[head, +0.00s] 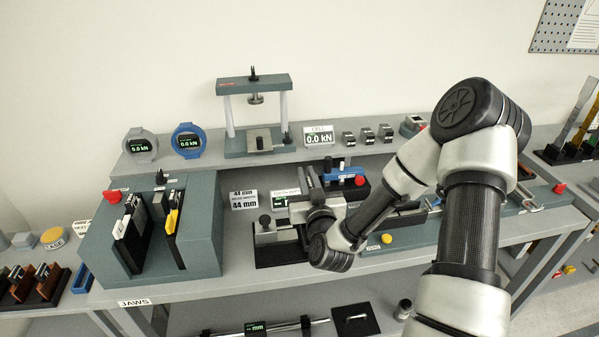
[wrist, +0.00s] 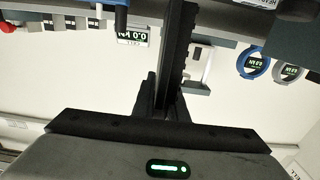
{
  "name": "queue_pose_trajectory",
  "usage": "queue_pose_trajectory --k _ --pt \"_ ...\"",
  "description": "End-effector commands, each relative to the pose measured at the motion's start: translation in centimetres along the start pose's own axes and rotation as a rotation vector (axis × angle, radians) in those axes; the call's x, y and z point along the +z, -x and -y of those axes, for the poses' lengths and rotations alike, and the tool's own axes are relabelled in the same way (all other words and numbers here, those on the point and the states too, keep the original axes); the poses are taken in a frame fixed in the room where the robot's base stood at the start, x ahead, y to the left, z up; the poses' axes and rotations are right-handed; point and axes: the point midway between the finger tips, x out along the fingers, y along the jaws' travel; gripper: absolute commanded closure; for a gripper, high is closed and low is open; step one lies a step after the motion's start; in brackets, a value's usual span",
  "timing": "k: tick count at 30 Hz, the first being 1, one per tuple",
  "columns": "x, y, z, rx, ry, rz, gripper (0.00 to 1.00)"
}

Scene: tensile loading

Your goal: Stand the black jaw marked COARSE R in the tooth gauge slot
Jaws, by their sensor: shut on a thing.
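My gripper (head: 318,205) is over the middle of the bench, beside the tooth pitch display (head: 281,201). In the wrist view my gripper (wrist: 160,98) is shut on a long dark jaw (wrist: 176,45), which extends away from the fingers. No marking on the jaw is readable, so I cannot confirm COARSE R. A grey and black fixture (head: 272,238) stands left of and below the gripper. The tooth gauge slot cannot be made out; my gripper and arm cover part of that area. I cannot tell whether the jaw touches anything.
A teal jaw block (head: 203,235) at left holds white, black and yellow-marked pieces. A small press frame (head: 254,84) stands on the back shelf beside two round gauges (head: 187,141). A blue-topped device (head: 343,174) is close to the gripper.

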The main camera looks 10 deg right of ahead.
Motion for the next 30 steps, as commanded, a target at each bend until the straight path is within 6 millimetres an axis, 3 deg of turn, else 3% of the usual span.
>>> queue_pose_trajectory --k 4,19,30 --pt "-0.5 -1.4 -0.1 0.0 0.001 -0.008 1.0" --pt "-0.4 -1.3 0.1 -0.005 0.003 -0.008 1.0" --pt "2.5 -1.3 0.0 -0.003 0.002 -0.006 1.0"
